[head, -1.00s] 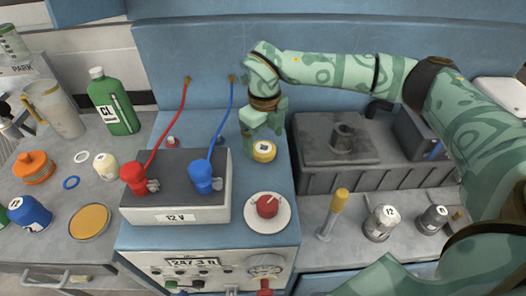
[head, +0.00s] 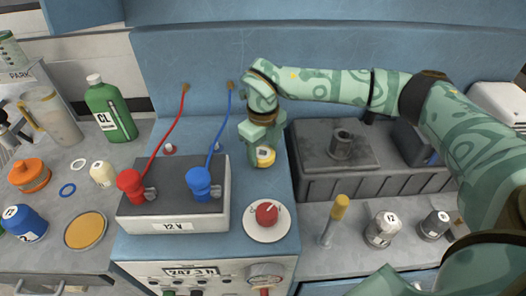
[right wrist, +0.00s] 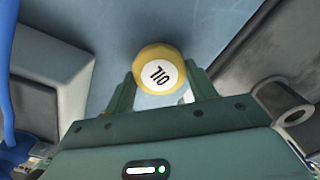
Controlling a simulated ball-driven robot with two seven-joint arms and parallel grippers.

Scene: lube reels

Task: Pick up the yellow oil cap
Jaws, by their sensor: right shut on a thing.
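The yellow oil cap (head: 265,157) is round with a white face. In the head view it sits on the blue bench top, right of the 12 V battery box. In the right wrist view the cap (right wrist: 158,70) shows its white disc with black lettering between my two fingers. My right gripper (head: 262,150) reaches down from above and is shut on the cap; the fingers partly hide it in the head view. Whether the cap is clear of the surface cannot be told. My left gripper is not in view.
The battery box (head: 172,213) with red and blue clamps stands left of the cap. A red knob on a white dial (head: 267,221) is in front. A dark grey tank (head: 350,175) stands to the right. A yellow-handled tool (head: 337,213) and small cans are at front right.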

